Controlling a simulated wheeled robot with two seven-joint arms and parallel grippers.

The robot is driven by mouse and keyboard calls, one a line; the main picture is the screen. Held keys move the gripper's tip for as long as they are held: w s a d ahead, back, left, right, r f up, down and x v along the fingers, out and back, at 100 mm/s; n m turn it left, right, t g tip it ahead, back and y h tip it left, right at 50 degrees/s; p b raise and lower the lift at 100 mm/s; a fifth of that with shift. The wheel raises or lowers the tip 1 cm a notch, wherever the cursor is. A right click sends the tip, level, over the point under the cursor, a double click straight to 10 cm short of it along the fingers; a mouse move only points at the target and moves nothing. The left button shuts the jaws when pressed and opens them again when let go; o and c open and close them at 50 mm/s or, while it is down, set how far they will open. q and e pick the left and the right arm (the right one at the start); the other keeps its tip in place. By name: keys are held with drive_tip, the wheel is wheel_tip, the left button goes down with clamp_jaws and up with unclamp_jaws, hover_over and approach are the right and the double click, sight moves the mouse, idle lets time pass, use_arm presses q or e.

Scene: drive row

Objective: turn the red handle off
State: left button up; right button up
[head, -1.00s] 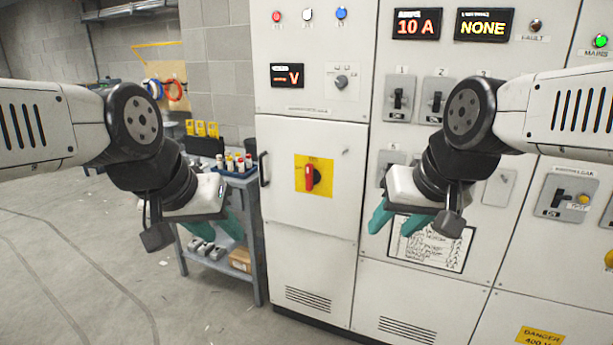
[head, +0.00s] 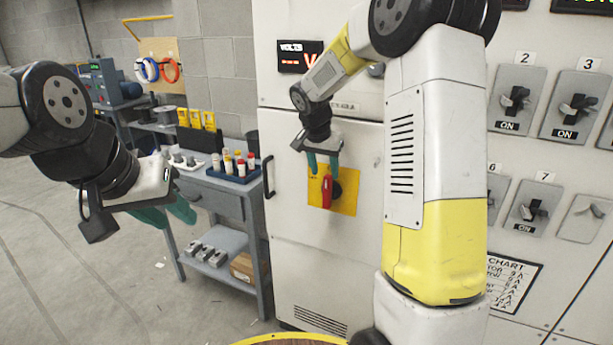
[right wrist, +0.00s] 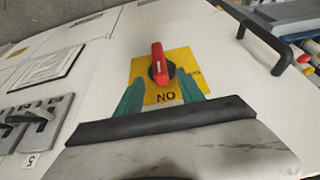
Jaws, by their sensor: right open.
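The red handle (head: 327,192) stands nearly vertical on a black hub. Behind it is a yellow plate (head: 346,200) on the pale cabinet door. My right gripper (head: 322,166) is open and empty, just above and in front of the handle. In the right wrist view the red handle (right wrist: 157,60) shows beyond and between the two teal fingers (right wrist: 158,88), and does not appear gripped. Lettering on the plate shows upside down between the fingers. My left gripper (head: 168,213) is open and empty, in front of the bench at left.
A black door pull (head: 267,177) is left of the plate. A workbench (head: 222,183) with a blue tray (head: 235,174) of bottles stands left of the cabinet. More switches (head: 517,100) are at right. My right arm covers part of the panels.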

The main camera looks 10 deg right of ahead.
sight(326, 180)
drive_tip(key=x, duration=0.7)
drive_tip(key=shift+w+d+f, duration=0.1)
drive_tip(key=shift+f, duration=0.25)
clamp_jaws()
drive_tip(key=shift+f, duration=0.15)
idle(0.9)
